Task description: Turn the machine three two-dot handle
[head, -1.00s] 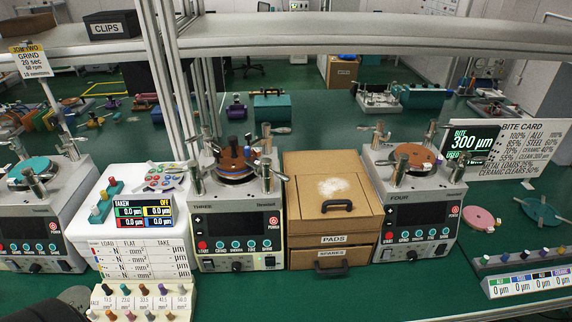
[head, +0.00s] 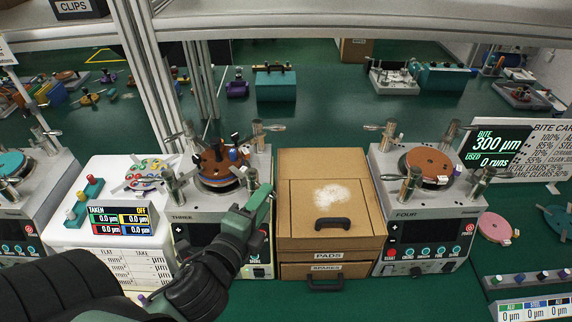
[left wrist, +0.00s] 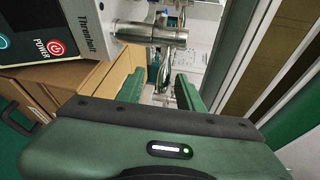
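Machine three (head: 190,211) stands left of the wooden cabinet, its front partly hidden by my left arm. Metal posts with side handles rise at its corners: back left (head: 188,134), back right (head: 258,134), front left (head: 171,184), front right (head: 249,178). I cannot make out dots on any of them. My left gripper (head: 264,196) is at the machine's front right corner, close to the front right post. My right gripper is not in view.
The wooden pads cabinet (head: 353,232) stands close on machine three's right, then machine four (head: 407,224). A white unit with a readout (head: 123,221) is on the left. A shelf beam (head: 330,22) and metal uprights (head: 150,80) stand behind.

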